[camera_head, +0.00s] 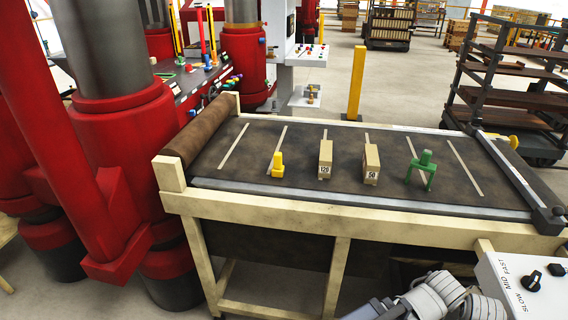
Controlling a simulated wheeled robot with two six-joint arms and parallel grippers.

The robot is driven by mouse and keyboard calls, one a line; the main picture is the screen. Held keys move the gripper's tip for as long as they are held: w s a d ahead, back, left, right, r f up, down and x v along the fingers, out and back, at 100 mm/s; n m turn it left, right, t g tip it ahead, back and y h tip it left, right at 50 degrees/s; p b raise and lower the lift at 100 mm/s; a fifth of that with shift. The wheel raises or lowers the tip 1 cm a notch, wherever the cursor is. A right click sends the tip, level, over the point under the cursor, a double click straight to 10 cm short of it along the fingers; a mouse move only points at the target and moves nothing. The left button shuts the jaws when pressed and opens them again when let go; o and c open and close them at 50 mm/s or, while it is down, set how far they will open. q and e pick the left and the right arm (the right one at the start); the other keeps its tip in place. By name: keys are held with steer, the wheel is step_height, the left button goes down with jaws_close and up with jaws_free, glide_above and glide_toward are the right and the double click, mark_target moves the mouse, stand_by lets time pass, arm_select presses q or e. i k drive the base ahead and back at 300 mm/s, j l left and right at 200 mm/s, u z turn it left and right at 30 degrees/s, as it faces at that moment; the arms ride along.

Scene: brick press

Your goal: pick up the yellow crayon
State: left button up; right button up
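A small yellow object (278,165) stands on the dark belt table (240,190), left of the middle. It has an upright part and a wider foot. It is too small to tell if it is a crayon, and I make out no other clear crayon shape. Grey links of one of my arms show at the bottom right edge, well in front of the belt and apart from the yellow object. I cannot make out gripper fingers there. My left gripper is not in view.
Two tan blocks, marked 120 (325,160) and 50 (371,164), and a green object (422,170) stand to the right on the belt. A control box (525,285) is at the lower right. A red press (120,150) stands left. Bare belt lies between the objects.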

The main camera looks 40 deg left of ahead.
mark_target(278, 169)
steer(key=i+u, duration=0.2)
steer(key=i, duration=0.15)
steer(key=u, duration=1.55)
